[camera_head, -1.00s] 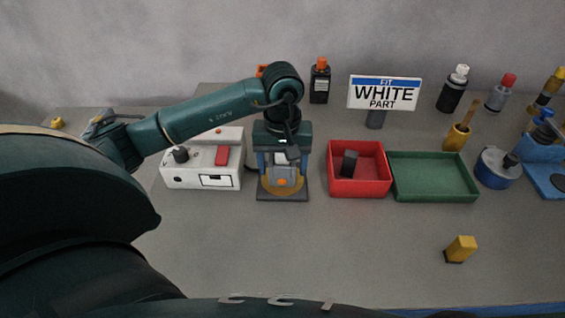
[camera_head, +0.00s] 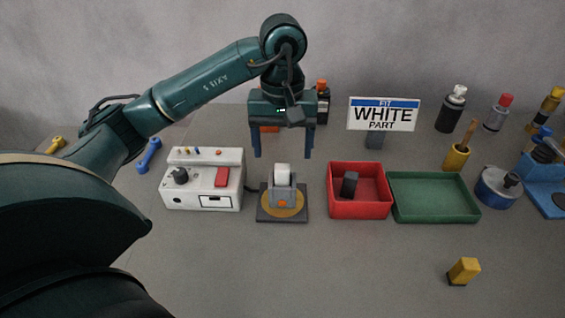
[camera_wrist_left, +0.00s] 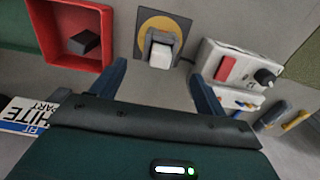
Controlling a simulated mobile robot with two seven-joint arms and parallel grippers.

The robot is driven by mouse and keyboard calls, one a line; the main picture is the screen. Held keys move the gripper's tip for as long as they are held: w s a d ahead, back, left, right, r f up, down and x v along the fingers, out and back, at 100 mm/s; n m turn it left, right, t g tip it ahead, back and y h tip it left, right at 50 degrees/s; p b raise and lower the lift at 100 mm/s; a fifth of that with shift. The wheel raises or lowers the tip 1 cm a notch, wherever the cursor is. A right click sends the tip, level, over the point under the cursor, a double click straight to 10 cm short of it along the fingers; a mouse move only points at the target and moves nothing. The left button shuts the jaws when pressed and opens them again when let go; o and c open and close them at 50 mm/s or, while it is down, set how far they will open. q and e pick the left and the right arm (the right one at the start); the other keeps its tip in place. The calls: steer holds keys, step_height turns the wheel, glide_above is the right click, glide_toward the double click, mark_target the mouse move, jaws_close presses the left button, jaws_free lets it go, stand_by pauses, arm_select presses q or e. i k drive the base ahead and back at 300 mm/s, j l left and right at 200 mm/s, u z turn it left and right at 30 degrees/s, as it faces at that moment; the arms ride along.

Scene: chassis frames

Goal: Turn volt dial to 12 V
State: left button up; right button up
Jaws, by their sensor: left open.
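The white control box (camera_head: 203,186) stands left of centre on the bench, with a dark round dial (camera_head: 179,175) on its top left and a red switch (camera_head: 222,177) at its right. The box also shows in the left wrist view (camera_wrist_left: 238,58), with the dial (camera_wrist_left: 265,77) at the right. The dial's markings are too small to read. My left gripper (camera_head: 283,152) is open and empty, pointing down above and behind the fixture, to the right of the box. In the left wrist view its two fingers (camera_wrist_left: 160,85) are spread apart. My right gripper is not in view.
A fixture (camera_head: 283,205) holding a white part (camera_head: 282,175) stands just right of the box. Further right are a red tray (camera_head: 360,210) with a dark block and an empty green tray (camera_head: 435,200). The front bench is mostly clear.

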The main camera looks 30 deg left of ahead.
mark_target(180, 175)
steer(key=k, duration=1)
